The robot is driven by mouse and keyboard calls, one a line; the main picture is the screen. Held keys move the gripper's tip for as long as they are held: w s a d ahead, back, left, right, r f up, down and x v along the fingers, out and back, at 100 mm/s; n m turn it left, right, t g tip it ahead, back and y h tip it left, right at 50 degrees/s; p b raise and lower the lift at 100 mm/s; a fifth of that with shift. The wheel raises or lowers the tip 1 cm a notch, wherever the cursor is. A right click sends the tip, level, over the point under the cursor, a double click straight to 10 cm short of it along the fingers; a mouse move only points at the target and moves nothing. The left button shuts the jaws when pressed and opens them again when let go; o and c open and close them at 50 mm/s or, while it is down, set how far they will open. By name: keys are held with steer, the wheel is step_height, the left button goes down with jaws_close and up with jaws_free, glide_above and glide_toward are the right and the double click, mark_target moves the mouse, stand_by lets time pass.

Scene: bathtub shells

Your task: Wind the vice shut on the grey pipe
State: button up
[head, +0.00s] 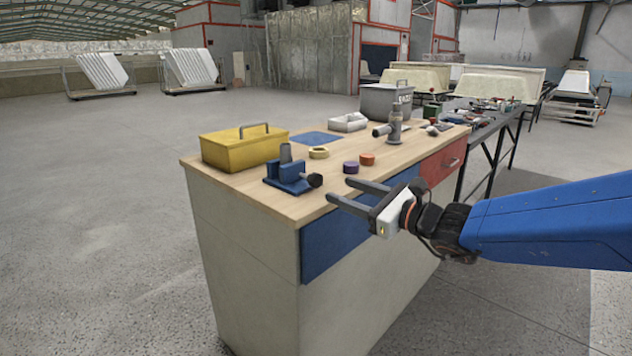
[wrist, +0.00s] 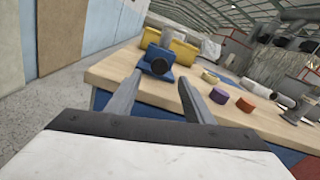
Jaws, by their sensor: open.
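The blue vice (head: 287,177) stands near the front left corner of the wooden bench top. The grey pipe (head: 286,153) stands upright at the vice, its top showing above the blue jaws; how tightly it is held I cannot tell. A dark round knob (head: 315,180) sticks out on the vice's right side. My gripper (head: 338,192) is open and empty, to the right of the vice and apart from it. In the wrist view the vice (wrist: 155,75) and its knob (wrist: 160,66) lie ahead, between and beyond my open fingers (wrist: 160,90); the pipe is hard to make out there.
On the bench top (head: 240,185) are a yellow toolbox (head: 243,150), a yellow tape ring (head: 318,153), a purple cap (head: 351,168), an orange cap (head: 367,160) and a grey fitting (head: 396,125). Bare wood lies around the vice.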

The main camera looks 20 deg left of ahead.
mark_target(319, 181)
steer(key=x, duration=1)
steer(key=c, duration=1)
steer(key=shift+m, duration=0.8)
steer(key=shift+c, duration=0.2)
steer(key=o, duration=1)
steer(key=shift+d, duration=0.1)
steer(key=shift+o, duration=0.2)
